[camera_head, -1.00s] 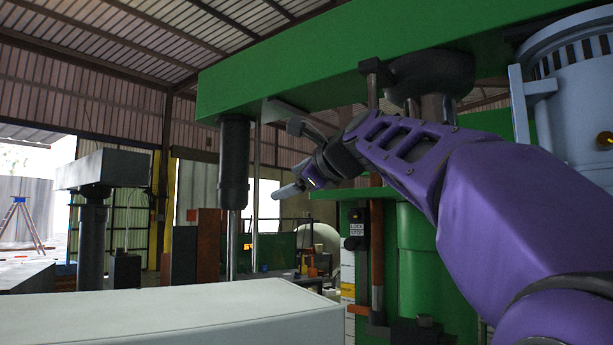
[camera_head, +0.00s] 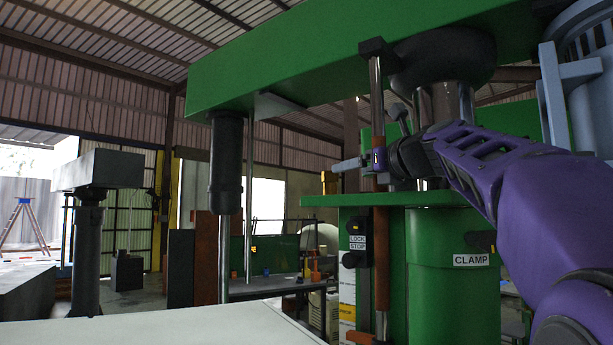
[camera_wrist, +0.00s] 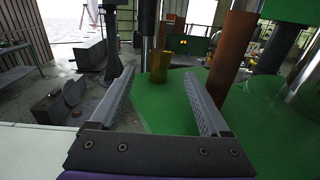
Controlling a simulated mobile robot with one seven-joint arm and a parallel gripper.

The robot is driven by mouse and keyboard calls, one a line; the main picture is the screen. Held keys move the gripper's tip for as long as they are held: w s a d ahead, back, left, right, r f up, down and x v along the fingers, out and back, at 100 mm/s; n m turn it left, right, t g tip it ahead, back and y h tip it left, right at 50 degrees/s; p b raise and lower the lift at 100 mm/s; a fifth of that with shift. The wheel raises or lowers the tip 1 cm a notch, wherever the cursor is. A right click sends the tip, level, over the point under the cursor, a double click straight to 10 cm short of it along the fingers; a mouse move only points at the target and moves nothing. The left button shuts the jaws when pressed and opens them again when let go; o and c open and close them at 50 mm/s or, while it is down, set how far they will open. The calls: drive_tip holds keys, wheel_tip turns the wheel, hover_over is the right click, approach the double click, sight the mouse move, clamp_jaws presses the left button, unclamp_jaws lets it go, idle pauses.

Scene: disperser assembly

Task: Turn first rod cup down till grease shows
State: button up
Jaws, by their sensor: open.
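My gripper (camera_wrist: 158,74) is open in the wrist view, its two grey fingers apart and nothing held between them. A small olive-yellow cup-like piece (camera_wrist: 160,68) shows between and just past the fingertips, over a green surface (camera_wrist: 160,112); I cannot tell whether it is the rod cup. No grease can be made out. In the head view my gripper (camera_head: 347,165) points left beside a vertical rod (camera_head: 376,95) with an orange-brown lower part (camera_head: 381,255). An orange-brown rod (camera_wrist: 232,50) also stands right of the fingers in the wrist view.
A green overhead beam (camera_head: 300,65) spans above the arm. A dark cylinder with a thin shaft (camera_head: 226,165) hangs at left. A green housing labelled CLAMP (camera_head: 450,300) and a LOCK STOP box (camera_head: 357,235) stand near the gripper. A pale surface (camera_head: 190,328) fills the lower left.

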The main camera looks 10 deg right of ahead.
sight(323, 177)
drive_tip(key=p+x, duration=0.4)
drive_tip(key=x, duration=0.9)
drive_tip(key=shift+w, duration=0.2)
drive_tip(key=shift+w+a, duration=0.2)
drive_tip(key=shift+w, duration=0.35)
clamp_jaws()
